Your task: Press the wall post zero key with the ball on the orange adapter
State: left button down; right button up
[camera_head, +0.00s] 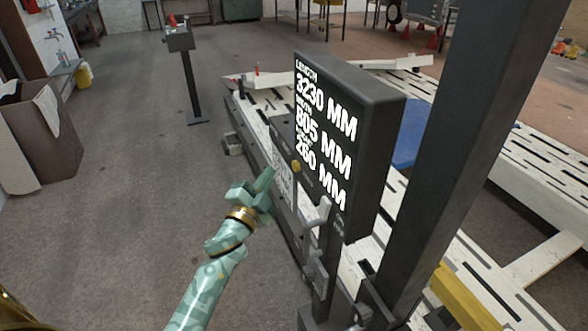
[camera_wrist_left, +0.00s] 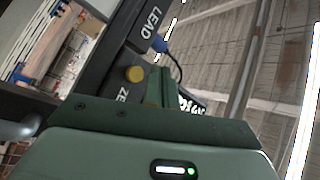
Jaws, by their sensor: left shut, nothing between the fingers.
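A dark display box (camera_head: 372,130) on a post shows length and other readings in white. A round yellow key (camera_head: 296,166) sits at its lower left face. In the left wrist view the yellow key (camera_wrist_left: 134,74) is beside lettering starting "ZE", partly hidden by my gripper. My left gripper (camera_head: 268,176) is shut and empty, its fingertips just left of the key in the head view. Its fingers also show in the left wrist view (camera_wrist_left: 163,82), right of the key; whether they touch the panel I cannot tell. I cannot make out an orange adapter or its ball. My right gripper is out of view.
A blue plug (camera_wrist_left: 159,44) with a dark cable is by the "LEAD" lettering. A thick dark column (camera_head: 455,130) stands right of the display. A white slotted bench (camera_head: 258,95) lies behind. A small grey stand (camera_head: 190,85) is farther back.

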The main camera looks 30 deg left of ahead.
pick_arm(q)
jog(key=shift+w+d, duration=0.95)
jog(key=shift+w, duration=0.2)
dwell(1.3)
jog(key=shift+w+d, duration=0.3)
jog(key=shift+w, duration=0.05)
jog(key=shift+w+d+b, duration=0.35)
jog(key=shift+b, duration=0.05)
dwell(0.7)
jog(key=shift+s+a, duration=0.1)
dwell(0.3)
jog(key=shift+s+a+p, duration=0.35)
jog(key=shift+s+a, duration=0.15)
jog(key=shift+s, duration=0.1)
jog(key=s+a+p, duration=0.1)
jog(key=s+a, duration=0.2)
jog(key=s, duration=0.1)
jog(key=shift+a, duration=0.15)
